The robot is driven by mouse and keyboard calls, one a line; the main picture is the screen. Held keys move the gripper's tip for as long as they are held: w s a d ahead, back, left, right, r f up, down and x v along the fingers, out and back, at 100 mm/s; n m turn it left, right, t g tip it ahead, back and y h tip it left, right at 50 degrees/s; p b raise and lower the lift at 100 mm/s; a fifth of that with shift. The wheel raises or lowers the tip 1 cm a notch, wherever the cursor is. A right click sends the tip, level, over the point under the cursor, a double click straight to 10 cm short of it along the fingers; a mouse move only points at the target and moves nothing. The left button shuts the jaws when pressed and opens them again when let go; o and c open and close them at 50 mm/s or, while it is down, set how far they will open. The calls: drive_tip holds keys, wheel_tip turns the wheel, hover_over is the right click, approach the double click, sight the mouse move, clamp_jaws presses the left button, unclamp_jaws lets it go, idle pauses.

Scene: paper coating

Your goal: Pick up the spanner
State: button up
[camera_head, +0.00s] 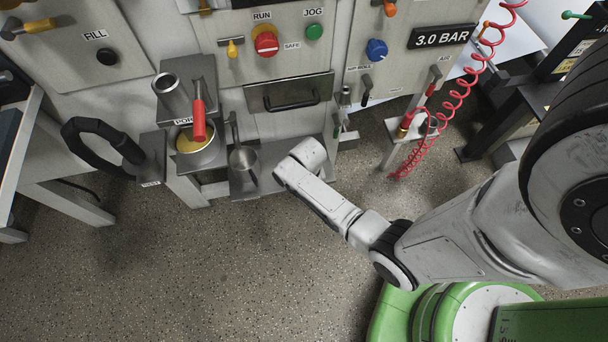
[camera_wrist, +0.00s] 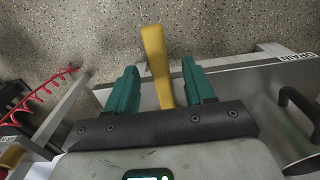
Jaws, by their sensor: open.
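My gripper (camera_wrist: 159,69) is open in the wrist view, with its two green fingers apart. A yellow bar (camera_wrist: 155,62) lies between the fingers and reaches beyond their tips over the floor. There is a gap on each side of it. It looks like a handle, but I cannot tell for sure that it is the spanner, as its near end is hidden behind the dark gripper body. In the head view my gripper is hidden behind my arm's end, in front of the machine's lower panel, and no spanner can be made out.
The drawer handle (camera_head: 291,100) is above my arm's end. A red-handled tool (camera_head: 199,112), a pot (camera_head: 200,157) and a ladle (camera_head: 243,165) are to the left. A red coiled hose (camera_head: 458,91) hangs to the right. The floor (camera_head: 230,270) in front is clear.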

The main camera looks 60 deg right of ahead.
drive_tip(key=shift+f, duration=0.15)
clamp_jaws()
idle(0.4)
